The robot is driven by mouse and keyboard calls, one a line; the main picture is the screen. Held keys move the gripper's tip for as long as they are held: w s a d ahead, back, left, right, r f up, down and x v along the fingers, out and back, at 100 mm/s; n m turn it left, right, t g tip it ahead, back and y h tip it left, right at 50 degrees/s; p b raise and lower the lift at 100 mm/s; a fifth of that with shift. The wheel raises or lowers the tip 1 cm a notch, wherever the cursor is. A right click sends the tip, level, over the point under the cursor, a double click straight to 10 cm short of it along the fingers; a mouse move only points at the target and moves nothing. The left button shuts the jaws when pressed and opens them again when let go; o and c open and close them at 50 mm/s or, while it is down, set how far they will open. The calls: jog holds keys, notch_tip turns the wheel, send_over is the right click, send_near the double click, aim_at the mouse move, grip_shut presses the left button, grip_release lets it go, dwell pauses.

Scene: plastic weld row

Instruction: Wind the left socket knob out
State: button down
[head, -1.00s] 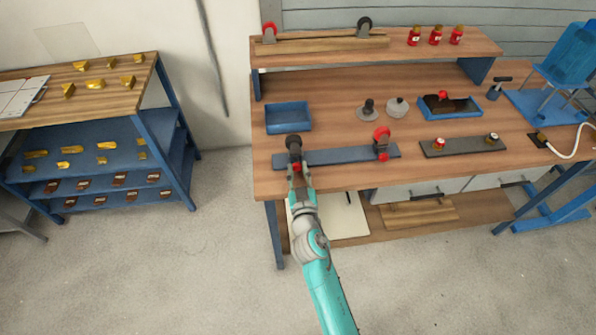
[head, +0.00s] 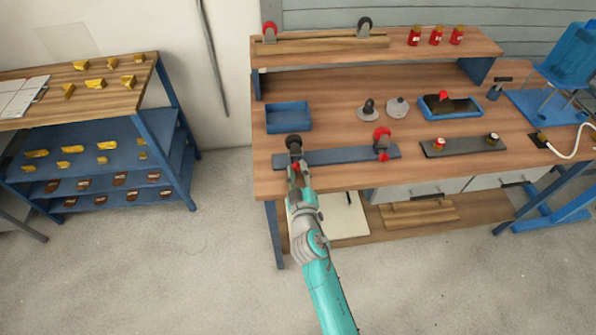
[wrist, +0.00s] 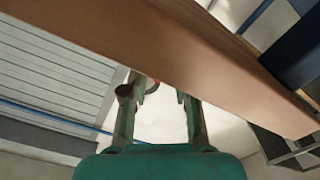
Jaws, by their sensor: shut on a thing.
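A dark grey bar (head: 338,156) lies along the bench's front edge. At its left end stands the left socket with a black round part (head: 294,143); at its right end stands the right socket with a red round part (head: 382,136). The left socket knob (head: 296,165), a small red part, shows at the tips of my gripper (head: 295,172). My gripper is shut on it, though the fingers hide most of it. In the wrist view my fingers (wrist: 158,98) point past the bench edge, with a dark and red round part (wrist: 138,87) by the left fingertip.
The bench top's front edge (wrist: 180,62) runs close beside my fingers. Behind the bar are an empty blue tray (head: 288,118), two grey round pieces and a blue tray (head: 450,106) with dark contents. A dark strip (head: 465,146) lies to the right. A shelf rack stands left.

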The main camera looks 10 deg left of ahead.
jog(key=shift+n, duration=0.5)
jog(key=c, duration=0.9)
grip_release()
jog(key=shift+o, duration=0.2)
jog(key=shift+f, duration=0.1)
